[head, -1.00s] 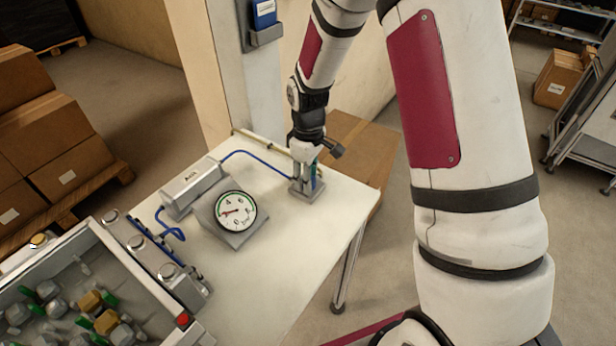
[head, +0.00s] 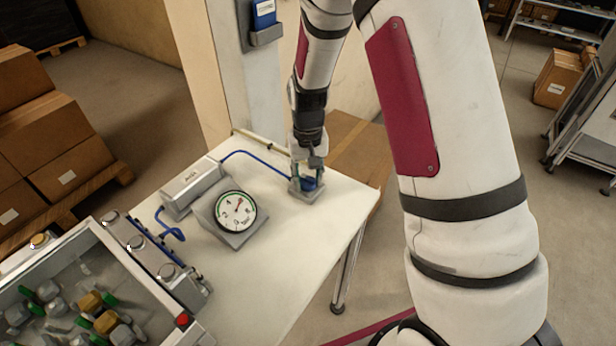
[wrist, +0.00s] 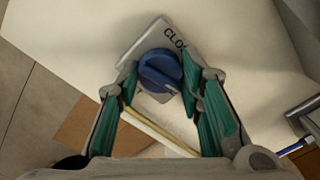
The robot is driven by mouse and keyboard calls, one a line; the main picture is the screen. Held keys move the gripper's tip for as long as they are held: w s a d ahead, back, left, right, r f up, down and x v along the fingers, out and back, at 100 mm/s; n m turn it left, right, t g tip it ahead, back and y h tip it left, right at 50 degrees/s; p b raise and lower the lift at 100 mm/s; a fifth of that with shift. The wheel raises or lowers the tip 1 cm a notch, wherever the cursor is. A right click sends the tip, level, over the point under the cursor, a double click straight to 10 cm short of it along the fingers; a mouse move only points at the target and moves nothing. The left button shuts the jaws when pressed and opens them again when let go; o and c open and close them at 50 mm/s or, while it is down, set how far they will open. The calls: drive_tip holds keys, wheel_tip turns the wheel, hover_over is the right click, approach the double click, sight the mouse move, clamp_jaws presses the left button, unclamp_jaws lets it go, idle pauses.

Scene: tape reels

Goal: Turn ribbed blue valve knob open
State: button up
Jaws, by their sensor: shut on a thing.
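The blue valve knob (wrist: 160,72) sits on a grey plate (wrist: 132,44) lettered "CLO…", the rest of the word being covered. In the head view the knob (head: 309,184) shows low on the grey valve block (head: 303,192) at the table's back right corner. My gripper (wrist: 160,82) points down over it, its green-padded fingers on either side, shut on the knob. In the head view my gripper (head: 308,172) hides part of the knob.
A blue hose (head: 255,158) runs from the grey box (head: 193,187) towards the valve. A tray of fittings (head: 75,300) stands at the front left. The table's front right (head: 290,255) is bare. A carton (head: 355,150) stands behind the table.

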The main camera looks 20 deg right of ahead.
sight(308, 178)
drive_tip(key=shift+m, duration=1)
drive_tip(key=o, duration=1.2)
drive_tip(key=shift+c, duration=0.2)
wheel_tip(308, 178, up, 12)
